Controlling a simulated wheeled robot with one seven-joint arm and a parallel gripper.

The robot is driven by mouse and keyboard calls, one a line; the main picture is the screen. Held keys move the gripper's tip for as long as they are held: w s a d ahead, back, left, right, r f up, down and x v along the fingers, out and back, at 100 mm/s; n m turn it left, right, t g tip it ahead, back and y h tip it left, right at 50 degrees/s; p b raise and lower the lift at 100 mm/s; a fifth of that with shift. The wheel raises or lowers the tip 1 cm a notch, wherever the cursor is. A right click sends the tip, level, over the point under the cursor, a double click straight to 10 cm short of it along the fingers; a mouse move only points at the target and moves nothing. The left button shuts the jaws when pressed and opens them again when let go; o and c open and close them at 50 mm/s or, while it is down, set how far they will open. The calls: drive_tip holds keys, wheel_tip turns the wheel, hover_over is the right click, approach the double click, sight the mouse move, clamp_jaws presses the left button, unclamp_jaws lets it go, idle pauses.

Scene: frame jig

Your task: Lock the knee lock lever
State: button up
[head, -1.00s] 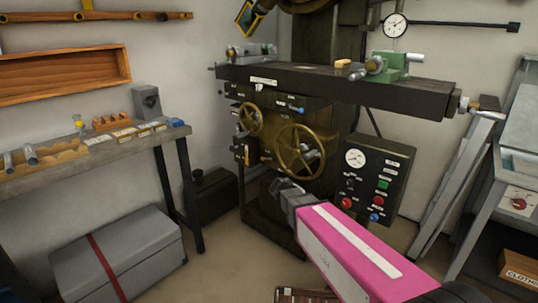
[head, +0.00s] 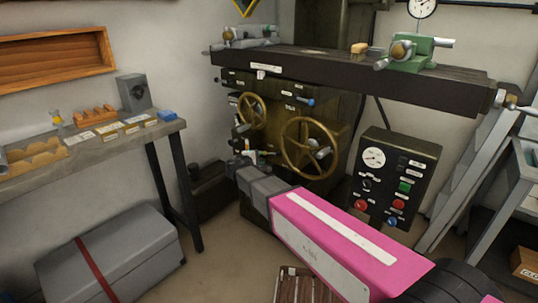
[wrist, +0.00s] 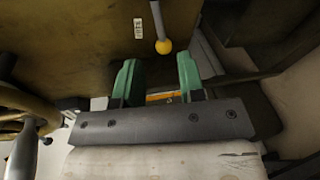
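In the wrist view a grey lever with a yellow ball knob (wrist: 163,46) hangs from the dark machine face. It looks like the knee lock lever, but the small white label (wrist: 138,28) beside it is too blurred to read. My gripper (wrist: 157,78) has two green fingertips spread apart. The knob lies just beyond them, roughly in line with the space between, and nothing is seen held. In the head view my gripper (head: 238,165) is low at the machine's left front, below the small handwheel. The fingertips and lever are hard to make out there.
A large brass handwheel (head: 308,148) and a smaller one (head: 251,109) stand out from the machine close to my arm. A control box (head: 395,180) is right of them. A workbench (head: 105,141) and grey chest (head: 110,262) are at left.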

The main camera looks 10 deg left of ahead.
drive_tip(key=x, duration=0.8)
drive_tip(key=shift+d, duration=0.1)
clamp_jaws()
